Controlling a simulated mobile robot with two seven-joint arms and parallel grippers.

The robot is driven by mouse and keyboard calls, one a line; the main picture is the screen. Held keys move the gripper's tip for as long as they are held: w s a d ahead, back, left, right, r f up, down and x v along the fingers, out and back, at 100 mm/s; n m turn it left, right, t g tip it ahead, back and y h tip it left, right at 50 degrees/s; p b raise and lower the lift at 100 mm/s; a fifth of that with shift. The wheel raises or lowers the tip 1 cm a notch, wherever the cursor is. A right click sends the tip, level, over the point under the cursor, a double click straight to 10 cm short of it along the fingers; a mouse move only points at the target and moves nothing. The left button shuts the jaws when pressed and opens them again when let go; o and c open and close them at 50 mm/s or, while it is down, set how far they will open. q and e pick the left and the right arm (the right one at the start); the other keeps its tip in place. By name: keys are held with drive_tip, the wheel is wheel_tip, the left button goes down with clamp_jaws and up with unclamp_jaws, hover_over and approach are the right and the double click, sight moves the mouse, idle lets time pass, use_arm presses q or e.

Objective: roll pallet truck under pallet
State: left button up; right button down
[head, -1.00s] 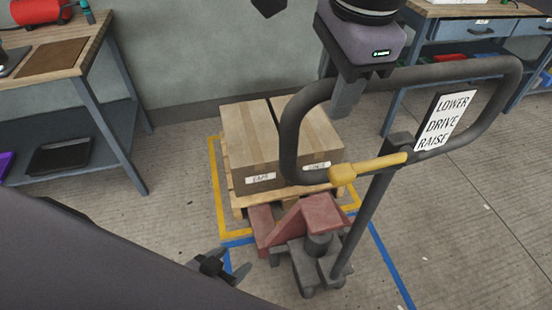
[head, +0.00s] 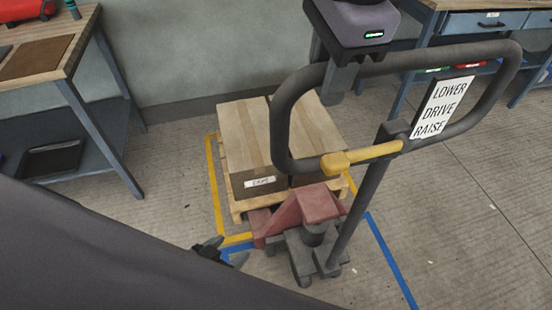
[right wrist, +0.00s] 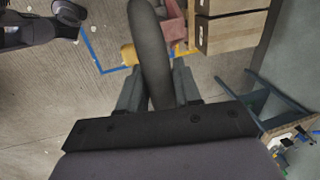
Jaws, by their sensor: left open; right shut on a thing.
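The pallet truck has a red body (head: 305,208), grey wheels and a tall dark handle loop with a yellow grip (head: 360,158) and a LOWER DRIVE RAISE sign. Its body stands close in front of the wooden pallet (head: 238,207), with its forks reaching toward and partly hidden by the pallet; how deep they sit I cannot tell. My right gripper (head: 343,82) is shut on the left side of the handle loop; the right wrist view shows the dark bar (right wrist: 152,60) between its fingers. My left gripper (head: 220,252) is open and empty, low, left of the truck.
Cardboard boxes (head: 245,135) load the pallet. Yellow floor tape (head: 212,185) surrounds it, and blue tape (head: 390,260) runs beside the truck. A workbench (head: 100,100) stands left, blue-grey drawers (head: 470,24) at the back right. Floor at the right is clear.

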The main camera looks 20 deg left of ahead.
drive_tip(key=shift+w+a, duration=0.15)
drive_tip(key=shift+w, duration=0.2)
drive_tip(key=shift+s, duration=0.2)
drive_tip(key=w+a+p, duration=0.4)
drive_tip(key=w+p, duration=0.2)
drive_tip(key=shift+w, duration=0.15)
idle(0.4)
idle(0.5)
drive_tip(key=c, duration=0.7)
unclamp_jaws()
drive_tip(key=shift+a, duration=0.1)
